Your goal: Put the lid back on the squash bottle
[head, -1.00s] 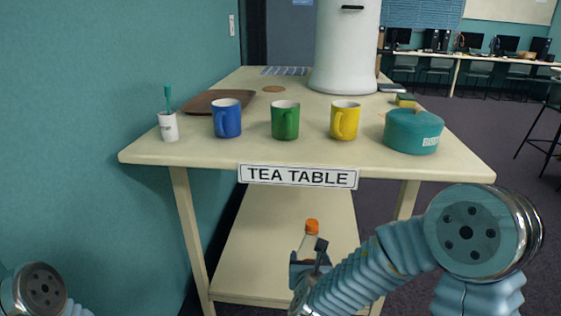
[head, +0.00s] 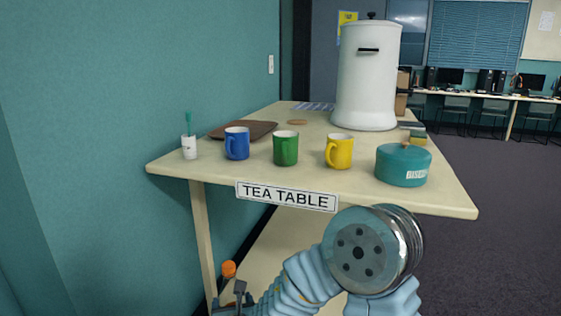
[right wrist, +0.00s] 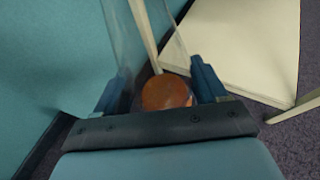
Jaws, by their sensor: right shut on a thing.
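My right gripper (head: 232,300) is low in the head view, in front of the lower part of the tea table. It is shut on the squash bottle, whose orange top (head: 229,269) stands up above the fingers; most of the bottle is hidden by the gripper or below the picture. In the right wrist view, an orange round part (right wrist: 166,92) shows between the two fingers, with clear see-through walls around it. I cannot tell whether the orange part is the lid seated on the bottle. No separate lid shows. My left gripper is out of view.
A teal wall (head: 90,130) stands close on the left.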

